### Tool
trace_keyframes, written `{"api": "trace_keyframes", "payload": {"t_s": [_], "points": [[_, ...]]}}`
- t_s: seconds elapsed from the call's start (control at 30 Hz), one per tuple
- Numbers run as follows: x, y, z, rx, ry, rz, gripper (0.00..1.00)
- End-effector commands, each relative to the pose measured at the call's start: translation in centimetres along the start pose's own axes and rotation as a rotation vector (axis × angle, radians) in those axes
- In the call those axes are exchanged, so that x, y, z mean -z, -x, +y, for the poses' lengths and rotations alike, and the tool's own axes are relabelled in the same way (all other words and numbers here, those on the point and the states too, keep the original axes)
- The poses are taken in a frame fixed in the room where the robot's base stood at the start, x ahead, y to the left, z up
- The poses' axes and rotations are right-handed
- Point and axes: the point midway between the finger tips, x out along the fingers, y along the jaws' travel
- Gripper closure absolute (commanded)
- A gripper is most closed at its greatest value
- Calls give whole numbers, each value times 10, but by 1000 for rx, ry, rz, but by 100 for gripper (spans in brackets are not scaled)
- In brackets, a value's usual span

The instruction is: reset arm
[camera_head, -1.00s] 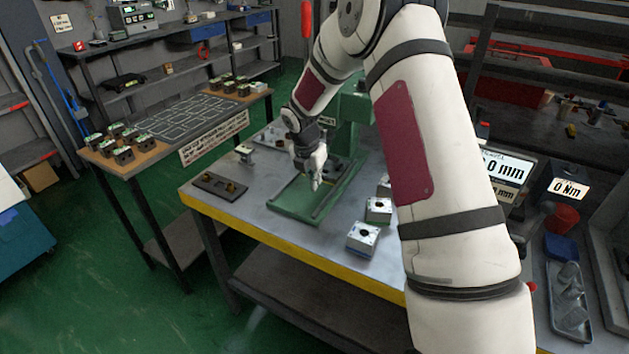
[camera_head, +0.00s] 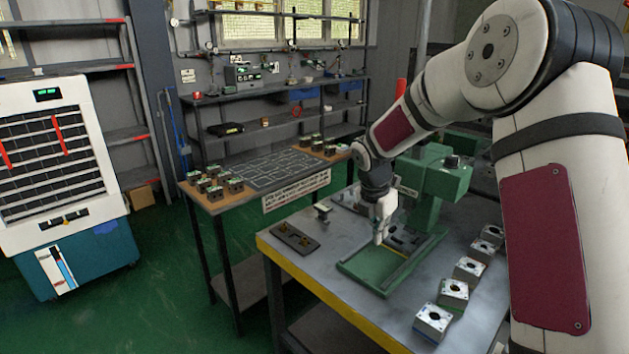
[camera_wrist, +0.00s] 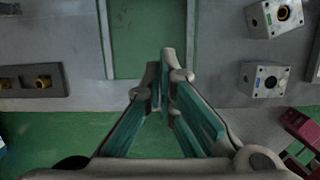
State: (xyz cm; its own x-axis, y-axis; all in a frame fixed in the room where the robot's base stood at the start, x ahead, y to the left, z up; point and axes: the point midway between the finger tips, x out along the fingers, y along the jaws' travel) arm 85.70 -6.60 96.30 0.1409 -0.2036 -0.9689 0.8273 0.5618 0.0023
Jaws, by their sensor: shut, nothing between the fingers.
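My gripper (camera_head: 380,238) hangs fingers-down at the end of my bent arm, above the green press base (camera_head: 362,277) on the grey work table (camera_head: 325,262). In the wrist view my gripper (camera_wrist: 165,62) is shut with nothing between its teal-padded fingers. The green press (camera_head: 434,185) stands just behind and right of it. Several metal valve blocks (camera_head: 433,320) stand in a row on the table's right side, apart from my gripper; two also show at the upper right of the wrist view (camera_wrist: 263,78).
A dark plate with brass fittings (camera_head: 295,237) lies near the table's left edge. A second table (camera_head: 285,168) with a marked grid and several small blocks (camera_head: 213,183) stands behind left. A white and teal cabinet (camera_head: 60,165) stands far left. Green floor is clear between them.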

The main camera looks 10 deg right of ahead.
Motion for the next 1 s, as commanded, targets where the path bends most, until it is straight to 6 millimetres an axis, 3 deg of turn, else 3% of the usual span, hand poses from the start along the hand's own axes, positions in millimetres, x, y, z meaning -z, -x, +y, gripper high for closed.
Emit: {"api": "trace_keyframes", "payload": {"t_s": [0.13,0.27,0.4,0.6,0.8,1.0], "points": [[5,36,-14,-8,-130,-19,100],[18,85,-41,-22,-348,-37,100],[37,132,-74,-45,-610,-44,100],[71,187,-127,-89,-990,-24,100],[111,225,-181,-132,-1372,37,100],[156,246,-232,-159,-1744,146,100]]}}
